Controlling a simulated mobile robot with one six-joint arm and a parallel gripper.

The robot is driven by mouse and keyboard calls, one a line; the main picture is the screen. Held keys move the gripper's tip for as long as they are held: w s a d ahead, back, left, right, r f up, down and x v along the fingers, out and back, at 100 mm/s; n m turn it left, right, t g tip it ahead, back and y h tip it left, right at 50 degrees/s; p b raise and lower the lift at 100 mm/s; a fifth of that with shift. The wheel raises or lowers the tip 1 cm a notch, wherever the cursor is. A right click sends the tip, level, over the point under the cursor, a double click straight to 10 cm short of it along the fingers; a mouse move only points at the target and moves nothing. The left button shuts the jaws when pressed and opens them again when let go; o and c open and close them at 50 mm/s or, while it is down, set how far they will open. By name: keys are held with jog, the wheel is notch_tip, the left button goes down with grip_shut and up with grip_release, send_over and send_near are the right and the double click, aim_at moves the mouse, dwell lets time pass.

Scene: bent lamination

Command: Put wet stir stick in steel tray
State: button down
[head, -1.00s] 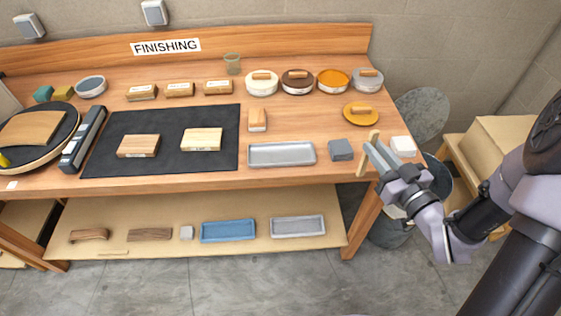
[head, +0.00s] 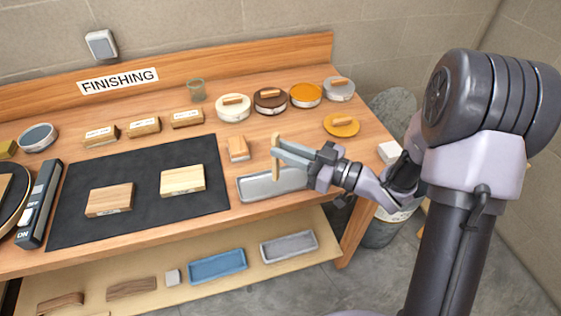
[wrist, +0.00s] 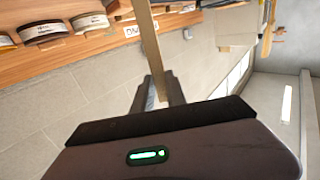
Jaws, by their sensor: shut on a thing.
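My gripper (head: 281,153) is shut on a wooden stir stick (head: 276,160), held upright in the head view. In the wrist view the stick (wrist: 149,40) runs up from between the two fingers (wrist: 158,92). The steel tray (head: 252,188) lies on the bench, long and shallow, near the front edge. My gripper and the stick appear over the tray's upper edge, and my arm hides the tray's right part. I cannot tell the exact height of the stick above it. A second grey tray (head: 289,247) and a blue tray (head: 217,266) lie on the lower shelf.
A wooden block (head: 238,148) lies just left of the stick. A black mat (head: 130,205) with two wood blocks fills the bench to the left. Several round tins (head: 305,95) and an orange dish (head: 341,125) stand behind.

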jog(key=shift+w+a+f+b, duration=0.2)
jog(key=shift+f+b, duration=0.2)
jog(key=shift+f, duration=0.25)
jog(key=shift+w+a+f+b, duration=0.1)
jog(key=shift+w+f+b, duration=0.1)
jog(key=shift+f+b, duration=0.35)
jog(key=shift+w+a+f+b, duration=0.15)
jog(key=shift+w+f+b, duration=0.1)
jog(key=shift+f, duration=0.55)
jog(key=c, duration=1.3)
grip_release()
jog(key=shift+c, duration=0.2)
jog(key=shift+r, duration=0.1)
